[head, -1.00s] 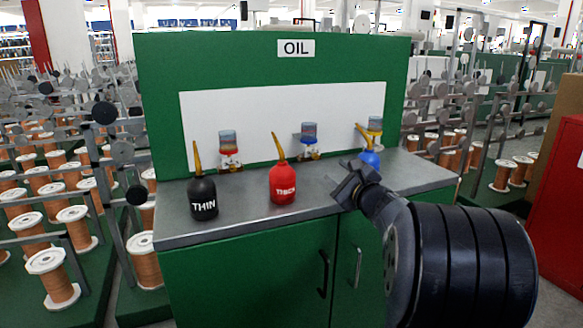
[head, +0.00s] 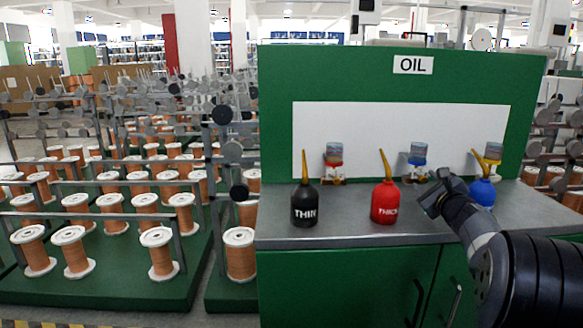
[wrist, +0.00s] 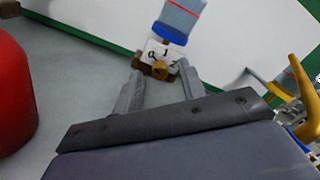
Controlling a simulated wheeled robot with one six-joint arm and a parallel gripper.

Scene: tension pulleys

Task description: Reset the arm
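My gripper (head: 432,199) is over the grey counter of the green oil station, between the red can and the blue can. In the wrist view its two fingers (wrist: 161,92) stand apart with nothing between them, so it is open and empty. A small oil dispenser with a blue collar (wrist: 172,35) shows beyond the fingertips, against the white back panel. My arm reaches in from the lower right and covers part of the counter and cabinet front.
A black THIN can (head: 304,207), a red THICK can (head: 385,203) and a blue can (head: 483,191) stand on the counter (head: 345,229). Dispensers with red (head: 334,163), blue (head: 417,161) and yellow (head: 492,159) collars stand behind. Racks of copper spools (head: 160,253) fill the left.

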